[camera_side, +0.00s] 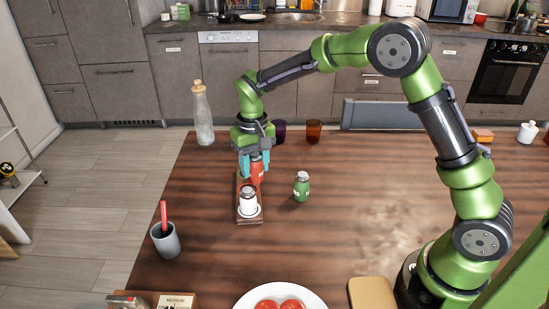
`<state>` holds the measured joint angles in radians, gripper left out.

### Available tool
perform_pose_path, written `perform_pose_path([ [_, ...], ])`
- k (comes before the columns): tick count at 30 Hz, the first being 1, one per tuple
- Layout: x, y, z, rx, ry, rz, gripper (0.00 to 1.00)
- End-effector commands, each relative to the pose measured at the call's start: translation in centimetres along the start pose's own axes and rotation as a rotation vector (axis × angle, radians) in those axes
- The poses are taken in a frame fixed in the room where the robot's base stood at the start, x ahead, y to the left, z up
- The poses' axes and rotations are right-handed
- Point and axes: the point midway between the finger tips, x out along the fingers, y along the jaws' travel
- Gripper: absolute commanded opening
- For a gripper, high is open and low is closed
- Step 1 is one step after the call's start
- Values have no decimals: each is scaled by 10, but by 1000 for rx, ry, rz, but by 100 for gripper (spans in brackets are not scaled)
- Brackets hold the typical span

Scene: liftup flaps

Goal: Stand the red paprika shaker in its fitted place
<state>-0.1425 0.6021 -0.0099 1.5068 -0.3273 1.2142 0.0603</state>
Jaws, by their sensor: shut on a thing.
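The red paprika shaker (257,170) is between the fingers of my gripper (251,168), which is shut on it. My gripper points down over the back part of a small wooden rack (240,212). The shaker looks upright. Whether its base touches the rack or is a little above it, I cannot tell. A white shaker with a dark cap (248,200) stands in the front part of the rack. A green shaker (301,188) stands on the table to the right of the rack. The fingers partly hide the red shaker and the rack's back end.
A glass bottle (202,115) and purple and amber glasses (314,131) stand at the table's back. A grey cup (166,241) holds a red item at left. A plate of tomatoes (245,298) and a cutting board (371,293) lie in front. The table's middle right is clear.

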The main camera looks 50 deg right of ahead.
Motion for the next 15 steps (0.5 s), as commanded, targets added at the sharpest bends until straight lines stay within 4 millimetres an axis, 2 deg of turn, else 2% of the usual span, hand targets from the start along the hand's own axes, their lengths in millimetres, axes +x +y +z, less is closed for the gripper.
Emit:
perform_pose_path([
  [3,-4,-7,-17,-7,3,0,11],
  [8,-12,-12,-26,-13,2,0,11],
  [15,18,-12,-25,-21,-1,0,11],
])
